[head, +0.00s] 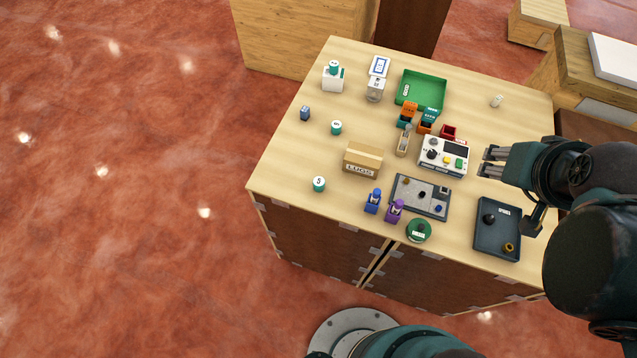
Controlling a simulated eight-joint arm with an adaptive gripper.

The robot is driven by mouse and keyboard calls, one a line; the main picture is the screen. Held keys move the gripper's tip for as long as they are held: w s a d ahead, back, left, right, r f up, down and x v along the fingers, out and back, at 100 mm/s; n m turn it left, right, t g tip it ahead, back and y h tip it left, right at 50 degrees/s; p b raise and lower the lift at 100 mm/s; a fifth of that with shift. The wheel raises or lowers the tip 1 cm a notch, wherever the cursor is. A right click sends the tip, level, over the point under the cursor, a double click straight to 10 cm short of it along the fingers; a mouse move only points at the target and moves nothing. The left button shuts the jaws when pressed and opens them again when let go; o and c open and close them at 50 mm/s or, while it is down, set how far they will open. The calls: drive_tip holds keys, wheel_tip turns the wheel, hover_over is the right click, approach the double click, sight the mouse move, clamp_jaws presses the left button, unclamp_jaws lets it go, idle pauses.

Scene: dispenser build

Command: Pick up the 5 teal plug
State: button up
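A teal plug with a white top marked 5 (318,184) stands upright on the table near its left front edge. A similar teal plug (336,127) stands farther back, its mark too small to read. A third teal-sided one (333,66) sits on a white block at the back left. My gripper (485,161) is above the right side of the table, pointing left, far to the right of the plug marked 5. Its fingers are apart, with nothing visible between them.
A LUGS box (362,161) stands right of the plug marked 5. Blue and purple clips (373,201), a grey tray (421,194), a green round item (418,230), a dark tray (497,229) and a white device (443,156) lie farther right. The table (285,165) is bare around the plug.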

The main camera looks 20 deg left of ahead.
drive_tip(key=shift+o, duration=0.7)
drive_tip(key=n+g+b, duration=0.4)
drive_tip(key=n+g, duration=0.3)
drive_tip(key=n, duration=1.1)
hover_over(318, 181)
drive_tip(key=f, duration=2.1)
drive_tip(key=shift+w+d, duration=0.15)
drive_tip(key=shift+d, duration=0.05)
drive_tip(key=shift+s+a+f+n, duration=0.2)
drive_tip(key=shift+a+n, duration=0.05)
drive_tip(key=shift+n, duration=0.05)
drive_tip(key=shift+f, duration=0.1)
drive_tip(key=shift+f, duration=1.2)
